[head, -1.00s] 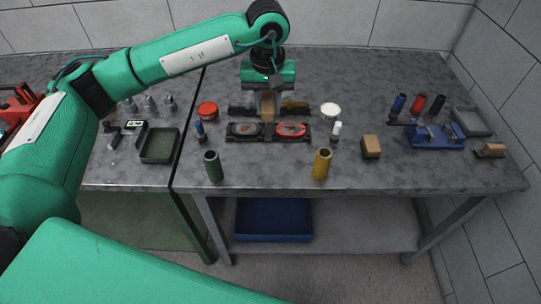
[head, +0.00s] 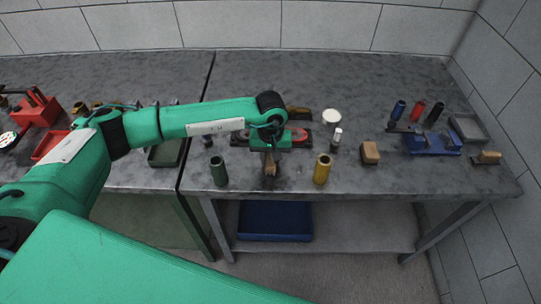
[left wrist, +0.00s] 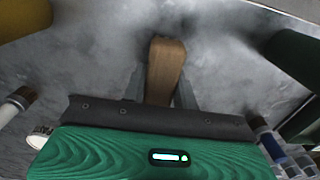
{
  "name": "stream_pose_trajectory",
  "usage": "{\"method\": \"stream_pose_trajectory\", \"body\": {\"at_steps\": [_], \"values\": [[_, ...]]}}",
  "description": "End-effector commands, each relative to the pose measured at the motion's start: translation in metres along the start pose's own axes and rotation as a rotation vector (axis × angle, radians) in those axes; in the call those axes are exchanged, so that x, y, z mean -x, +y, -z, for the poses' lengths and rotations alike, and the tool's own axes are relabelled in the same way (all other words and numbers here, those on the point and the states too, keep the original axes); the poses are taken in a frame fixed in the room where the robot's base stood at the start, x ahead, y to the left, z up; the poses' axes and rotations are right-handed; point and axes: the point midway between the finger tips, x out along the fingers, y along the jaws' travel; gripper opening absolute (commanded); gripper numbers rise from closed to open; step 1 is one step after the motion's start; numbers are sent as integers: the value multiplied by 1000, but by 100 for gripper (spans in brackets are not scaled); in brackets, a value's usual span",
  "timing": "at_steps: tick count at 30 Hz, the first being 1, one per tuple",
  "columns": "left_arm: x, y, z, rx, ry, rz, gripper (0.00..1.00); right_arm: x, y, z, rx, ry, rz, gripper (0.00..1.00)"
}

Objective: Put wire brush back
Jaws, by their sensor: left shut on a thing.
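My left gripper (head: 270,160) is shut on a wooden handle, which appears to be the wire brush (head: 269,168). It is over the front-middle of the right bench, between a green cylinder and a yellow one. In the left wrist view the brush's wooden end (left wrist: 165,68) sticks out between the fingers; no bristles show. I cannot tell whether it touches the bench. A dark holder behind the gripper, with a red oval piece (head: 299,134), is partly hidden by my arm. My right gripper is not in view.
The green cylinder (head: 219,171) and yellow cylinder (head: 322,169) stand upright at either side. A wooden block (head: 369,153), a white-capped bottle (head: 337,139) and a white round lid (head: 331,116) are to the right. A blue vise-like fixture (head: 432,143) is farther right. A wooden-handled item (head: 298,112) lies behind.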

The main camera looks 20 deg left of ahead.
Motion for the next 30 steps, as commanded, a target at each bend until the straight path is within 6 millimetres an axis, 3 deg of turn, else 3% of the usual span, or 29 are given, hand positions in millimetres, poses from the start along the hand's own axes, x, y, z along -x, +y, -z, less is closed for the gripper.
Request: {"method": "stream_pose_trajectory", "body": {"at_steps": [12, 13, 15, 16, 28, 30], "values": [[-7, 0, 1, 0, 2, -1, 3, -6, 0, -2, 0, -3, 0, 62], [-5, 0, 1, 0, 2, 0, 35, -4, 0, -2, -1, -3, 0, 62], [-5, 0, 1, 1, 2, 0, 48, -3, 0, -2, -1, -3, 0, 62], [-5, 0, 1, 1, 2, 0, 51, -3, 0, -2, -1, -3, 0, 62], [1, 0, 1, 1, 2, -1, 51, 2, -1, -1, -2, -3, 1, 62], [9, 0, 2, 0, 6, -3, 51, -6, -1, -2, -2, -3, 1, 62]]}}
